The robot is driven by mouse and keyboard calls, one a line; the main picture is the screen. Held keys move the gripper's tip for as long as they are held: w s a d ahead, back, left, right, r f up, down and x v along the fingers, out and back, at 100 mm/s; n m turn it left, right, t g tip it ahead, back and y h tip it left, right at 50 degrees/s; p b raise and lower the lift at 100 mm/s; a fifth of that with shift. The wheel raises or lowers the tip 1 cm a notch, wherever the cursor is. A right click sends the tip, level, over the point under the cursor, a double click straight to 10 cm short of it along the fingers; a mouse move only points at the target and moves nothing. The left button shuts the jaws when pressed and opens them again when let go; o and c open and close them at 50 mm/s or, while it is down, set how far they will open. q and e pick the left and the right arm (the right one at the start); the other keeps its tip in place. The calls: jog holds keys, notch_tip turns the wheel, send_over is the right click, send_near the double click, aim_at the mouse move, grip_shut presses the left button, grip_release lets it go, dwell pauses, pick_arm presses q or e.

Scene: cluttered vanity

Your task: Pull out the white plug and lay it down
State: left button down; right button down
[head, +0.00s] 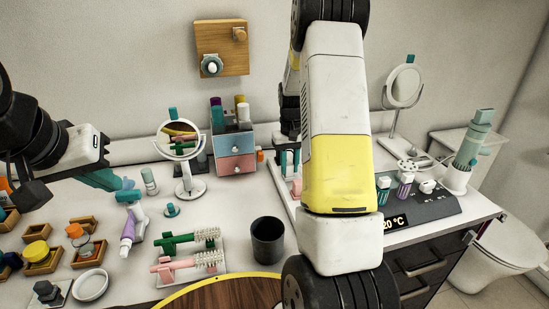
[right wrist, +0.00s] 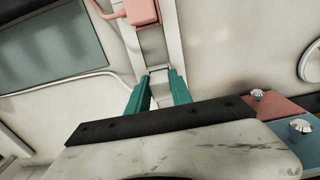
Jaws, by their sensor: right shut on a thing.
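The white plug (right wrist: 160,84) is between the teal fingers of my right gripper (right wrist: 160,90) in the right wrist view, and the gripper is shut on it. It is in line with a pale strip (right wrist: 152,45); I cannot tell whether it is seated there or clear of it. In the head view my right arm hides most of this spot; teal fingertips (head: 290,159) show just left of the arm. My left gripper (head: 116,183) is at the left, beside a purple and white bottle (head: 130,228) with a teal top; its jaw opening is unclear.
A pink plug (right wrist: 142,10) with a cable is farther along the strip. A drawer box (head: 236,152) and round mirror (head: 187,187) stand left of my right arm. A dark cup (head: 267,240) and hairbrushes (head: 188,255) are in front. Wooden trays (head: 43,262) crowd the left.

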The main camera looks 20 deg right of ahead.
aim_at(290, 165)
jog(key=shift+r, duration=0.15)
jog(key=shift+r, duration=1.9)
